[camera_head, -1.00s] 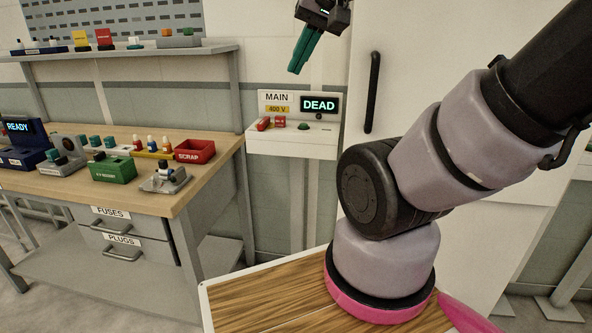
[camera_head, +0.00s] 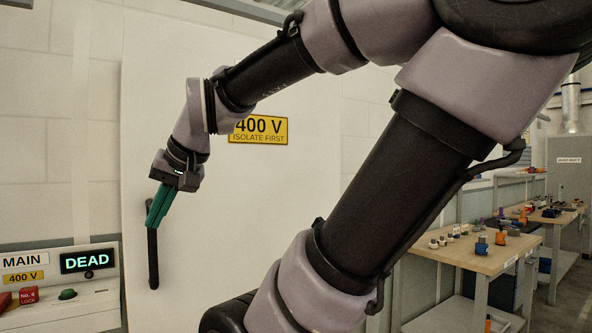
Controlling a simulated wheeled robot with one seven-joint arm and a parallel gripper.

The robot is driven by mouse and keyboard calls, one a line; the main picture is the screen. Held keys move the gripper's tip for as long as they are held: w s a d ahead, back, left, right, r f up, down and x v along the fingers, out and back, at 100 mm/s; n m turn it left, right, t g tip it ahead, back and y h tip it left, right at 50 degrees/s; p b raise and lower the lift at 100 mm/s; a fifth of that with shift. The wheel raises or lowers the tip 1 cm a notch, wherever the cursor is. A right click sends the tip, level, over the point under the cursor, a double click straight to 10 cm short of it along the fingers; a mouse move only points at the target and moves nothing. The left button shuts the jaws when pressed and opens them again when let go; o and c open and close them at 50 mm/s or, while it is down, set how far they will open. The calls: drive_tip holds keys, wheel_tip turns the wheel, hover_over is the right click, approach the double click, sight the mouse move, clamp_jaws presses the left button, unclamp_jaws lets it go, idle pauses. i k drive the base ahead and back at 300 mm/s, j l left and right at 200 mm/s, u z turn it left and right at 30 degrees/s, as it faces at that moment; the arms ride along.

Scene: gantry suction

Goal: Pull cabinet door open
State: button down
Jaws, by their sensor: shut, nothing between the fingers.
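The cabinet door (camera_head: 220,260) is a large pale flat panel, and it looks closed. A black vertical bar handle (camera_head: 153,262) is near its left edge. My gripper (camera_head: 152,222), with green fingers, points down at the upper part of the handle and overlaps it in the picture. The fingers are shut together with nothing between them. I cannot tell whether they touch the handle. The fingers hide the handle's upper part, and my arm hides much of the door's right side.
A yellow 400 V sign (camera_head: 262,131) is on the door, partly behind my arm. At lower left, a switch panel (camera_head: 90,292) with a DEAD display (camera_head: 87,261) stands beside the door. Benches (camera_head: 490,257) with small parts are at right.

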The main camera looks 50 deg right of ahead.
sight(265, 183)
drive_tip(key=z, duration=1.05)
drive_tip(key=k+j, duration=0.2)
